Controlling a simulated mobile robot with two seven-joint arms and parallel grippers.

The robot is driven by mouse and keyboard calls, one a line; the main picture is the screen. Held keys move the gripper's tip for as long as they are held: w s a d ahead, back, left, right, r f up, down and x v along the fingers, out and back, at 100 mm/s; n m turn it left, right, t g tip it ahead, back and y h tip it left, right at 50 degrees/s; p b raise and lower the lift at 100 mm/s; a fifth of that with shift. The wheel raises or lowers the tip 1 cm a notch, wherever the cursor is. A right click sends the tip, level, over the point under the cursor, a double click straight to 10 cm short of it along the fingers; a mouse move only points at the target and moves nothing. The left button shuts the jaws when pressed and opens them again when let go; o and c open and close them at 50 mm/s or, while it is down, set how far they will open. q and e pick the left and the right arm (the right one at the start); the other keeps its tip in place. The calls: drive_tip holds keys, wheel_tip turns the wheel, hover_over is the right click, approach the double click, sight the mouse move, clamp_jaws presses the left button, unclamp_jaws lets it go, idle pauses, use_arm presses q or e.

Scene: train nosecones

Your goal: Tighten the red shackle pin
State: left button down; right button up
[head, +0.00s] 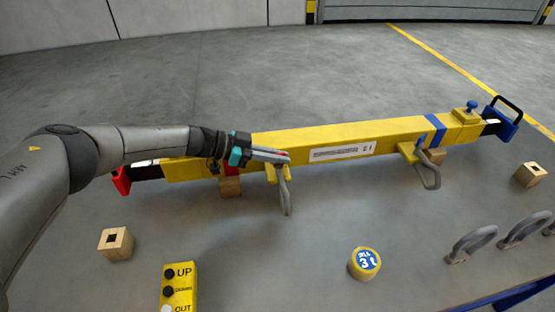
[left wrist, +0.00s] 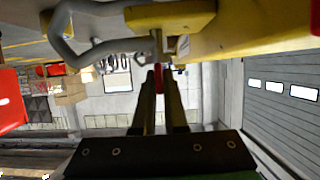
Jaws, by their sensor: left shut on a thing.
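The grey shackle (left wrist: 68,30) is at the upper left there, beside the yellow lug (left wrist: 170,16). How far the pin is screwed in is hidden. My right gripper is not in view.
A second shackle (head: 430,172) hangs farther right on the beam. Wooden blocks (head: 116,244) (head: 530,174), a yellow control box (head: 179,287), a round yellow weight (head: 364,263) and loose grey shackles (head: 472,243) stand nearer. Floor between them is clear.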

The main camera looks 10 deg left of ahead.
use_arm(q)
drive_tip(key=shift+w+d+r, duration=0.1)
drive_tip(key=shift+d+r, duration=0.05)
drive_tip(key=shift+r, duration=0.1)
drive_tip(key=c, duration=1.3)
unclamp_jaws()
drive_tip(key=o, duration=0.3)
drive_tip(key=shift+f, duration=0.15)
drive_tip(key=shift+o, duration=0.2)
drive_tip(key=p+v, duration=0.1)
drive_tip(key=v, duration=1.4)
drive_tip(key=shift+a+p, duration=0.2)
drive_tip(key=shift+p, duration=0.15)
